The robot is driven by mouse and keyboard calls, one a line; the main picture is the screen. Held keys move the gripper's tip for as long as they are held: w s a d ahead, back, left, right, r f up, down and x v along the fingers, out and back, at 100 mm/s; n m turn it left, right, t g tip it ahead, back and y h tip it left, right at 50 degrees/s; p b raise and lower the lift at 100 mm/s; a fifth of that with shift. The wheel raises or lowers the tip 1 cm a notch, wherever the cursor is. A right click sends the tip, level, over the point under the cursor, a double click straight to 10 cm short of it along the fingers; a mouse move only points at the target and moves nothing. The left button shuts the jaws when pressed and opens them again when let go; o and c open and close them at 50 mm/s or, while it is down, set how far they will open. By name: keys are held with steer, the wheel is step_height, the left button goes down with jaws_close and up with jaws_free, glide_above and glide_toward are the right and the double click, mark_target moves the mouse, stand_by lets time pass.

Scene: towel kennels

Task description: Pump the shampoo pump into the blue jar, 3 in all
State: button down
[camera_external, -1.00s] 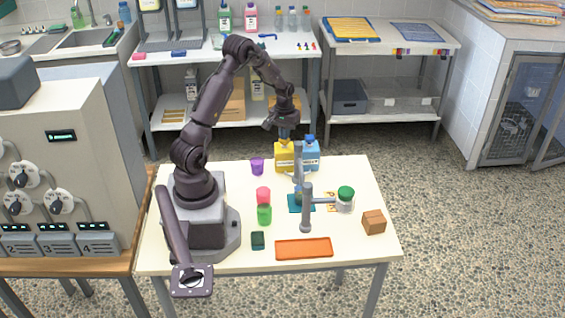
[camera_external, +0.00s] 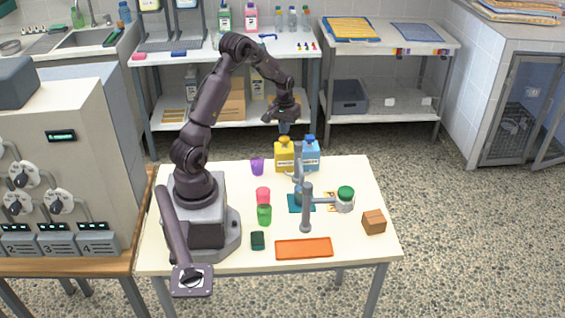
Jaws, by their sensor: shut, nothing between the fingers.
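A yellow bottle (camera_external: 284,158) and a blue bottle (camera_external: 311,158) stand side by side at the back of the white table. Their labels are too small to read surely, so I cannot tell which is the shampoo pump. My gripper (camera_external: 284,128) points down just above the yellow bottle's top, shut and empty. Whether it touches the pump head is too small to tell. A small blue jar (camera_external: 298,199) seems to stand on a teal mat (camera_external: 309,208), partly hidden by a grey post.
Grey posts (camera_external: 306,215) stand near the mat, one with an arm to a green-topped white jar (camera_external: 345,201). Purple (camera_external: 257,166), pink (camera_external: 263,194) and green (camera_external: 264,215) cups are left. An orange tray (camera_external: 304,248) and brown box (camera_external: 374,222) lie at the front.

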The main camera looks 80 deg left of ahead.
mark_target(284, 138)
steer(key=shift+f, duration=0.1)
steer(key=shift+f, duration=1.75)
steer(key=shift+r, duration=1.85)
steer(key=shift+r, duration=0.1)
step_height(284, 138, up, 6)
steer(key=shift+f, duration=0.1)
